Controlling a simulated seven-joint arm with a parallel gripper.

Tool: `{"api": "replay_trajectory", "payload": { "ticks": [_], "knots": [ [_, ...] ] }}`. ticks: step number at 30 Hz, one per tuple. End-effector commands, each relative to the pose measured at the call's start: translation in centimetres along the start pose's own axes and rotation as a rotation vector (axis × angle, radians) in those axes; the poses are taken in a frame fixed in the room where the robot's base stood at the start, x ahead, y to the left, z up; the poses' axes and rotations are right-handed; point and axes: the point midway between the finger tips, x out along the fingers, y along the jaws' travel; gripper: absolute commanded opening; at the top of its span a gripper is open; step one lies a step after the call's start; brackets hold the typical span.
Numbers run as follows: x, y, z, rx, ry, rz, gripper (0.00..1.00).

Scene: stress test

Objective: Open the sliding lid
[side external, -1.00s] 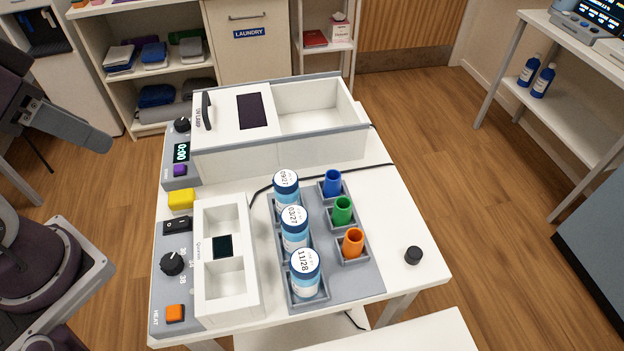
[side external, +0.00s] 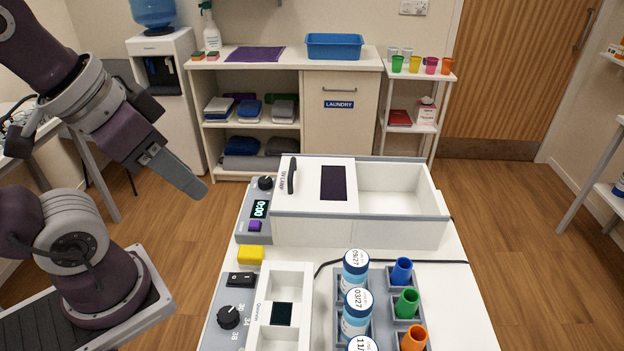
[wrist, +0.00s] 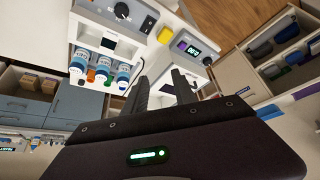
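The white sliding lid (side external: 315,184) sits on the left part of the long white box (side external: 360,232), with its rails along the top. It has a dark window and an upright black handle (side external: 291,175) near its left end, beside the words "UV Lamp". The right part of the box is uncovered and looks empty. My gripper (side external: 197,190) hangs in the air to the left of the box, pointing down and right, apart from the handle. In the wrist view its two dark fingers (wrist: 161,78) stand apart with nothing between them.
A control panel (side external: 258,210) with a knob and a 0:00 display adjoins the box's left end. A yellow block (side external: 250,255) lies in front of it. A second white device (side external: 287,282), lidded jars (side external: 356,302) and coloured tubes (side external: 401,271) stand nearer.

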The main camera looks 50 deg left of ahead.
Motion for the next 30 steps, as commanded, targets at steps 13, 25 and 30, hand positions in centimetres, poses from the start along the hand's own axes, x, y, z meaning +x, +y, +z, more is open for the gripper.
{"api": "replay_trajectory", "payload": {
  "ticks": [13,25,30],
  "knots": [
    [12.1,-7.3,-16.5,-0.700,-0.343,0.000,0.33],
    [19.4,-8.6,-16.1,-0.804,-0.389,-0.010,0.33],
    [21.5,-8.3,-15.4,-0.803,-0.386,-0.010,0.33]
  ]
}}
